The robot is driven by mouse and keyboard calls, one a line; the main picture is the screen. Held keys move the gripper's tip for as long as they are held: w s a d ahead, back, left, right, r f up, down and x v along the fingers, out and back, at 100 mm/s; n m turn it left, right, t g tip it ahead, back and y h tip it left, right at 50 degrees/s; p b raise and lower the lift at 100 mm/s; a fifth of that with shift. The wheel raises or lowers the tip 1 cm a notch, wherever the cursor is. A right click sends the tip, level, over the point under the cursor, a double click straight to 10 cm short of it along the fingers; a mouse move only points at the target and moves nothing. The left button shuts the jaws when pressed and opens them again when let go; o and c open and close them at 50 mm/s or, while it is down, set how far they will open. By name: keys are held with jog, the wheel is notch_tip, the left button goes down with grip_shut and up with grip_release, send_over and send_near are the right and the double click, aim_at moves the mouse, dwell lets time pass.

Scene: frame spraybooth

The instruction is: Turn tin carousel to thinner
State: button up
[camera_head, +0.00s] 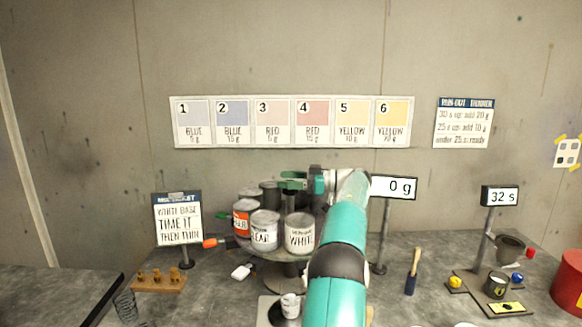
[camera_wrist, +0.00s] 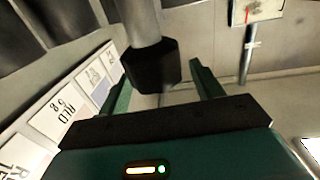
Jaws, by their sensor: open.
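The tin carousel (camera_head: 268,250) is a round turntable on a dark foot, left of my arm. In front it carries an orange-red tin (camera_head: 242,220) with a partly legible label, a tin reading CLEAR (camera_head: 264,232) and a tin reading WHITE (camera_head: 300,236). Darker tins (camera_head: 270,192) stand behind, labels hidden. I cannot read a thinner label. My gripper (camera_head: 293,181) is above the carousel. In the wrist view it is open (camera_wrist: 161,76), with a dark faceted knob (camera_wrist: 153,66) on a grey post between or just beyond its fingers; contact cannot be told.
An orange-tipped handle (camera_head: 210,243) sticks out at the carousel's left. A sign (camera_head: 178,220) reads WHITE BASE, TIME IT, THEN THIN. A small cup (camera_head: 290,305) stands in front. Displays read 0 g (camera_head: 395,188) and 32 s (camera_head: 500,196). A brush (camera_head: 412,272) and a viscosity cup (camera_head: 510,248) are right.

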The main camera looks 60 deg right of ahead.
jog(key=s+a+r, duration=0.8)
jog(key=a+r, duration=0.2)
jog(key=a, duration=0.1)
jog(key=shift+s+a+r, duration=0.15)
jog(key=shift+r, duration=0.25)
